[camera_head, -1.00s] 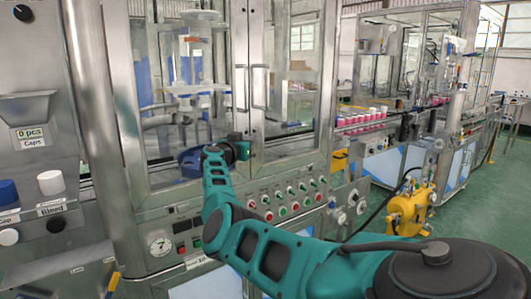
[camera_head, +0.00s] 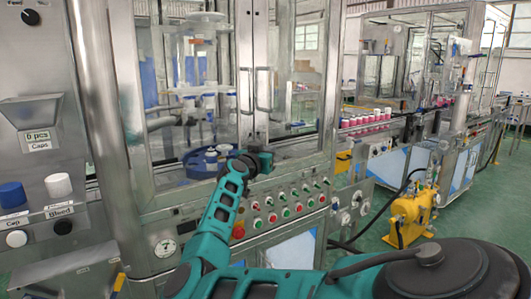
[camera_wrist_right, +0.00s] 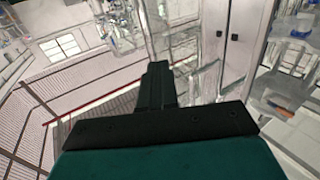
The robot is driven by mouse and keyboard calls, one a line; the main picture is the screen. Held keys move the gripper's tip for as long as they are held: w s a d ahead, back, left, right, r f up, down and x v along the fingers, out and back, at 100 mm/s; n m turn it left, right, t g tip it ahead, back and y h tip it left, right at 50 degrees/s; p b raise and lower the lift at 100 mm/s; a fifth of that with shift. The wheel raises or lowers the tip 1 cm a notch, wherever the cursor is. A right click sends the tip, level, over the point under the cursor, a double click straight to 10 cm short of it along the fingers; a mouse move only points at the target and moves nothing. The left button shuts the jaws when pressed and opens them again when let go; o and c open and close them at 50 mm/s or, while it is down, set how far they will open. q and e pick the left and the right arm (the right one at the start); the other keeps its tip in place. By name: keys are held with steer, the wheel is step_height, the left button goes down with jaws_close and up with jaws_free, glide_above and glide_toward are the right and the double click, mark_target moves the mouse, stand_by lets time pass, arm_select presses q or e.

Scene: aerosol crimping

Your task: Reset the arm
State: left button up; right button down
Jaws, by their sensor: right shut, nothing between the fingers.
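My right arm, teal and black, reaches up from the bottom right of the head view. Its right gripper (camera_head: 264,160) is in front of the glazed machine (camera_head: 146,100), just above the row of buttons. In the right wrist view the black fingers (camera_wrist_right: 157,82) are together, with nothing between them. Whether the gripper touches the machine's frame cannot be told. My left gripper is in neither view.
A blue round holder (camera_head: 196,170) with white parts sits at the machine's opening, left of the gripper. Button panel (camera_head: 290,203) lies below it. A yellow device (camera_head: 412,213) stands on the green floor at right. A blue cap (camera_head: 12,194) is at far left.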

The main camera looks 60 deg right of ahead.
steer(key=shift+s, duration=0.1)
steer(key=w+a+f+n+t+y, duration=0.2)
steer(key=a+n+t, duration=0.4)
steer(key=a+t, duration=0.1)
steer(key=w+a+f+n+t+y, duration=0.1)
steer(key=w+a+f+n+t, duration=0.15)
steer(key=a+n+t, duration=0.45)
steer(key=a+f+n+t+y, duration=0.2)
steer(key=a+f+n+y, duration=0.3)
steer(key=a+f+y, duration=0.65)
steer(key=s+a+f+g+y, duration=0.2)
steer(key=s+a+f+g, duration=0.2)
steer(key=s+a+f, duration=0.6)
steer(key=s+a+f+n+g+y, duration=0.1)
steer(key=s+a+f+g+y, duration=0.2)
steer(key=s+a+f, duration=0.7)
steer(key=s+a, duration=0.1)
steer(key=a, duration=0.3)
steer(key=shift+s+a+f+g, duration=0.15)
steer(key=shift+s+a+g, duration=0.25)
